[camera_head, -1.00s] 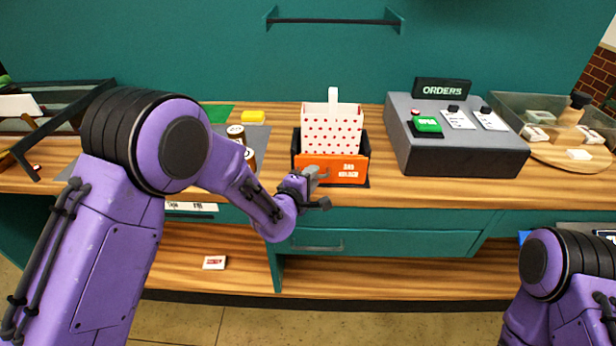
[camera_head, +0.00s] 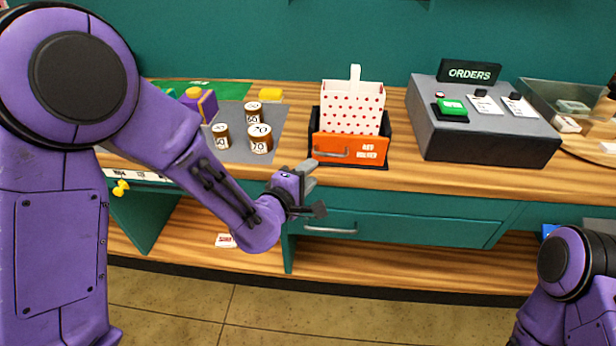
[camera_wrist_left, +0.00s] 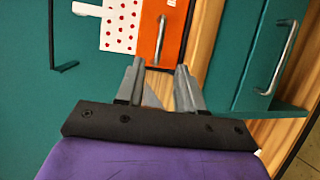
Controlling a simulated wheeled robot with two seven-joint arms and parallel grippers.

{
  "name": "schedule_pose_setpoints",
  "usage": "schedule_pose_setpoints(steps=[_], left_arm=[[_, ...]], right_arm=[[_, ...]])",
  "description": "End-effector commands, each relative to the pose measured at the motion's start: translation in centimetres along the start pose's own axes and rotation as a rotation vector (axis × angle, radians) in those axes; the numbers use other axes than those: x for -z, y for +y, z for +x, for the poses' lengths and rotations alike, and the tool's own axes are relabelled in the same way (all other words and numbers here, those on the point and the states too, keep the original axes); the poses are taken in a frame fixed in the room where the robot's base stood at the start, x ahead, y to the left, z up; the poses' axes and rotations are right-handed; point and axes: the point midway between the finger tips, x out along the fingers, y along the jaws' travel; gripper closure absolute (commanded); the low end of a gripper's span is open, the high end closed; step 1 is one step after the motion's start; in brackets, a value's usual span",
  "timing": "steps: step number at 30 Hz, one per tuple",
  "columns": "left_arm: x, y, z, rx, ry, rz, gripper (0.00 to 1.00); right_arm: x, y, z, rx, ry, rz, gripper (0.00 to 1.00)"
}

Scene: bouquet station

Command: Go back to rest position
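My left gripper (camera_head: 312,192) is in front of the counter's front edge, below and left of the orange bag holder. In the left wrist view the left gripper (camera_wrist_left: 158,78) shows two grey fingers apart with nothing between them. The white bag with red dots (camera_head: 352,106) stands upright in the orange holder (camera_head: 350,148), clear of the gripper. My right arm shows at the lower right of the head view, but its gripper is outside the picture.
Several round weights (camera_head: 260,138) stand on a grey mat (camera_head: 236,152) at the left. A grey orders console (camera_head: 482,130) stands at the right. A teal drawer with a handle (camera_head: 330,229) is under the counter. A small red and white box (camera_head: 225,240) lies on the lower shelf.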

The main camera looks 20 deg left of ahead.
Motion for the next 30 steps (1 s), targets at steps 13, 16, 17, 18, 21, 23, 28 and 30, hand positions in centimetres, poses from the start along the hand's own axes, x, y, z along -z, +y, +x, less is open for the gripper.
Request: schedule_pose_setpoints(steps=[13, 16, 17, 18, 21, 23, 28, 30], left_arm=[[0.0, 0.0, 0.0, 0.001, 0.000, 0.053, 0.63], [0.6, -0.4, -0.1, 0.017, 0.026, 0.241, 0.63], [1.2, -0.7, -0.3, 0.032, 0.046, 0.321, 0.63], [2.3, -2.0, -0.7, 0.077, 0.078, 0.437, 0.63], [5.4, -9.5, -3.0, 0.294, 0.116, 0.688, 0.63], [6.9, -13.8, -4.9, 0.425, 0.112, 0.793, 0.63], [10.1, -25.9, -13.3, 0.809, 0.024, 0.992, 0.63], [10.8, -29.9, -17.5, 0.953, -0.022, 1.020, 0.63]], right_arm=[[0.0, 0.0, 0.0, 0.000, 0.000, 0.000, 0.57], [0.0, 0.0, 0.0, 0.000, 0.000, 0.000, 0.57], [0.0, 0.0, 0.0, 0.000, 0.000, 0.000, 0.57], [0.0, 0.0, 0.0, 0.000, 0.000, 0.000, 0.57], [0.0, 0.0, 0.1, 0.000, 0.000, 0.000, 0.57], [0.0, 0.0, 0.1, 0.000, 0.000, 0.000, 0.57], [-0.1, 0.0, 0.2, 0.000, 0.000, 0.000, 0.57], [-0.1, 0.0, 0.2, 0.000, 0.000, 0.000, 0.57]])
